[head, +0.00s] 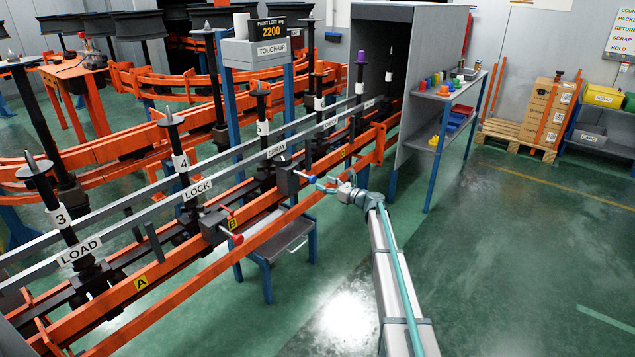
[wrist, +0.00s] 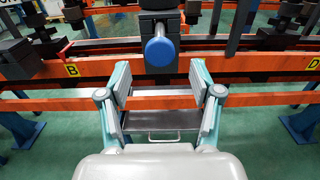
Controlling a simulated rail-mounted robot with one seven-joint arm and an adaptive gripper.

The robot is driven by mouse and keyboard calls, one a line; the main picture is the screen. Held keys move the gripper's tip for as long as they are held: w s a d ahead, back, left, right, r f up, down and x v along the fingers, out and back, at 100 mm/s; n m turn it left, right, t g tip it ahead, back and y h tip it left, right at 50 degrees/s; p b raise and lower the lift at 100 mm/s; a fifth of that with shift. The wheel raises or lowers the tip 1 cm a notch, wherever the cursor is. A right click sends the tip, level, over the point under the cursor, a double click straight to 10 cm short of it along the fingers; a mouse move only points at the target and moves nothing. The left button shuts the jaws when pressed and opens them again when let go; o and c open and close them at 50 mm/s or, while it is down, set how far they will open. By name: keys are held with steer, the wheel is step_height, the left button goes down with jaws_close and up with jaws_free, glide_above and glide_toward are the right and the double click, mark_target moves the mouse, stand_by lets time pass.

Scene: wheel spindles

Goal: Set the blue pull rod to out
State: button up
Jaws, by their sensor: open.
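My gripper (wrist: 161,78) is open and empty, one teal finger on each side, with no visible contact. In the head view my gripper (head: 324,186) is beside the dark rod block (head: 287,181) on the rail. The knob is small there and partly hard to separate from my fingertips. How far the rod sticks out cannot be told.
A red-knobbed rod (head: 238,239) sits to the left by the yellow B label (head: 232,223). A lower orange rail (wrist: 60,104) and a grey tray (wrist: 160,121) lie below my fingers.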

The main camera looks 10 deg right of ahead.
steer(key=v, duration=0.6)
stand_by(0.3)
steer(key=s+a+f+n+g+h+p, duration=0.15)
steer(key=s+a+f+n+g, duration=0.35)
steer(key=s+f, duration=0.65)
steer(key=s+a+f+n+g+h+p, duration=0.1)
steer(key=s+f+n+g+h, duration=0.15)
steer(key=s+f+n, duration=0.85)
steer(key=s+a+f+n+g+h+p, duration=0.1)
steer(key=s+a+f+n+g+h, duration=0.35)
steer(key=s, duration=1.15)
steer(key=s+f+n+g+h+p, duration=0.1)
steer(key=s+f+n+g+p, duration=0.1)
steer(key=s, duration=1.9)
steer(key=s+f+n+g+h+p, duration=0.1)
steer(key=s+n+g+p, duration=0.3)
steer(key=s, duration=1.8)
steer(key=shift+f+n+g+h, duration=0.35)
steer(key=shift+n+g+h, duration=0.3)
steer(key=shift+g, duration=0.45)
